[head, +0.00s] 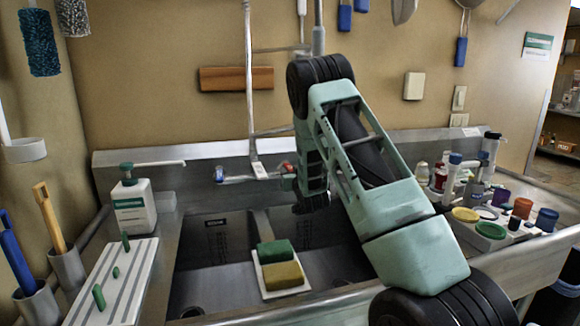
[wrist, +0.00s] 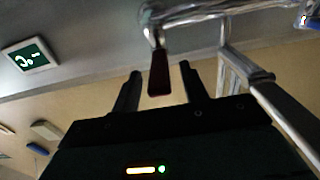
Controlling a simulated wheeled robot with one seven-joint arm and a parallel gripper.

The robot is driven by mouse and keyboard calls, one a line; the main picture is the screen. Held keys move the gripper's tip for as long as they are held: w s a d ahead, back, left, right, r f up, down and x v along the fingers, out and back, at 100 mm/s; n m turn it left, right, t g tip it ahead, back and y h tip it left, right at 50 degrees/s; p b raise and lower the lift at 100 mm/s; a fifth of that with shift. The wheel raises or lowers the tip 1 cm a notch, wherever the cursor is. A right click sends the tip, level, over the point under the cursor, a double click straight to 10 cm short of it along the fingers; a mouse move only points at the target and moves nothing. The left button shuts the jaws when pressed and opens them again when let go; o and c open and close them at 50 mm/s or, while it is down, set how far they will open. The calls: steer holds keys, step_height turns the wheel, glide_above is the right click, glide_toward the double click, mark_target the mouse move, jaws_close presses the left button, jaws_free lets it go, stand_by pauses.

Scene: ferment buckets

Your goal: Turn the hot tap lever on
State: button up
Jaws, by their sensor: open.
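The tap is a chrome mixer on the back wall of the sink, with a tall riser pipe (head: 250,85). Its red lever (head: 288,182), the hot one by colour, is at the right end, partly hidden by my arm in the head view. The blue lever (head: 219,174) is at the left end. In the wrist view the dark red lever (wrist: 159,74) hangs from the chrome body (wrist: 195,14), between the two fingers of my gripper (wrist: 160,76). The fingers are open, with a gap on each side of the lever. My fingertips are hard to make out in the head view.
A steel sink (head: 215,275) lies below, with green and yellow sponges (head: 277,264) on a white tray. A soap bottle (head: 133,205) stands at left. Bottles, cups and lids (head: 490,228) crowd the right counter. A wooden block (head: 236,78) is on the wall.

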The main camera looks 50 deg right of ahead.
mark_target(287, 164)
steer(key=shift+x, duration=1.55)
jaws_close()
steer(key=shift+s+d+y, duration=0.1)
steer(key=shift+y, duration=0.2)
steer(key=shift+s+d+n+t+y+b, duration=0.1)
steer(key=shift+d+n+t+y+b, duration=0.55)
steer(key=shift+n+y, duration=1.5)
steer(key=shift+s+d+n+g+y+b, duration=0.1)
steer(key=shift+d+n+y+b, duration=0.3)
steer(key=shift+d+n+y, duration=1.7)
steer(key=shift+s+a+n+t+y+b, duration=0.1)
steer(key=shift+n+t+y+b, duration=0.6)
steer(key=shift+y, duration=2.65)
steer(key=shift+w+n+g, duration=0.1)
steer(key=shift+n+g, duration=0.25)
steer(key=shift+g, duration=0.1)
